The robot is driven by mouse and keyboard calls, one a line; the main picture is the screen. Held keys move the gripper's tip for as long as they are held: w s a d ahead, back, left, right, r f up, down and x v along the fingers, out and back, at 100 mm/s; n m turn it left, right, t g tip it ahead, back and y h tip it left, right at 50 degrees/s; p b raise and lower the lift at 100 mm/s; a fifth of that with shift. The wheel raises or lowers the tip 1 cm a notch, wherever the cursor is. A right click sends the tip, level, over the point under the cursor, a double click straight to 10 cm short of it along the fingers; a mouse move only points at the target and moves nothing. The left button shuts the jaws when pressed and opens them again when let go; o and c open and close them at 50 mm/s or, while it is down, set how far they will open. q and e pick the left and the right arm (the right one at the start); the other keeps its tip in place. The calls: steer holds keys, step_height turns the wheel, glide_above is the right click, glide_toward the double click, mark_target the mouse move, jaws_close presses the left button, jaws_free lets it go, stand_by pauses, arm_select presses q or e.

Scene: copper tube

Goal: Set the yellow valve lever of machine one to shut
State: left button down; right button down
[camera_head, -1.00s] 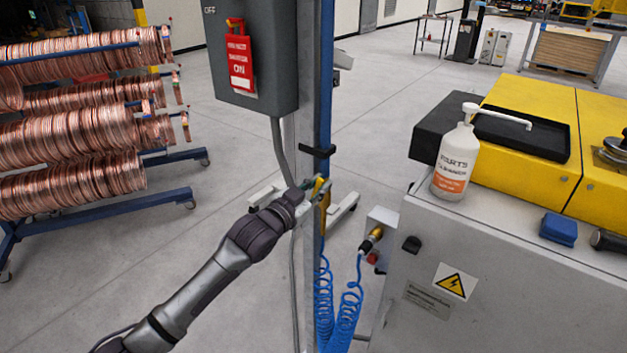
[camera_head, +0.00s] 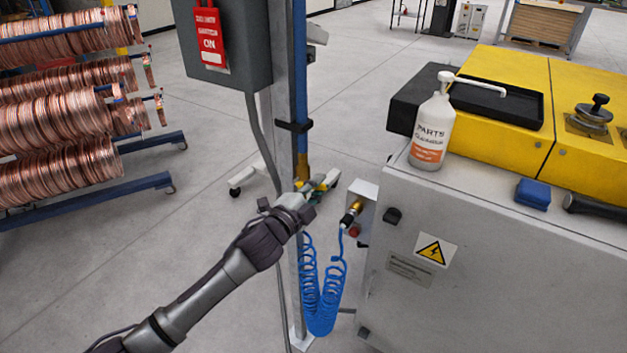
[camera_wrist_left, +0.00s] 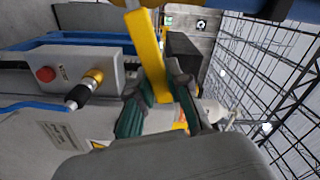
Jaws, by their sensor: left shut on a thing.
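The yellow valve lever (camera_wrist_left: 150,52) runs down between the green-padded fingers of my left gripper (camera_wrist_left: 160,105) in the left wrist view. The gripper is shut on it. In the head view my left gripper (camera_head: 316,187) is at the valve on the blue pipe (camera_head: 300,80), just below a brass fitting (camera_head: 303,166). My right gripper is not in view.
A grey switch box (camera_head: 222,45) with a red tag (camera_head: 210,38) hangs above the arm. Coiled blue hose (camera_head: 322,290) hangs below the valve. The grey machine cabinet (camera_head: 480,250) with a white bottle (camera_head: 434,125) stands to the right. Copper coils (camera_head: 50,120) are on the left.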

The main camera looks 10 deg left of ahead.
arm_select(q)
steer(key=shift+s+d+f+m+b, duration=0.15)
steer(key=shift+f+m+b, duration=0.15)
steer(key=shift+f+m, duration=0.65)
steer(key=shift+w+d+f+m+b, duration=0.1)
steer(key=shift+f+m+b, duration=0.15)
steer(key=shift+f+m, duration=0.65)
steer(key=shift+s+r+m, duration=0.1)
steer(key=shift+r+m, duration=0.15)
steer(key=shift+m, duration=0.1)
steer(key=c, duration=1.1)
jaws_free()
steer(key=v, duration=1.2)
steer(key=shift+r, duration=0.1)
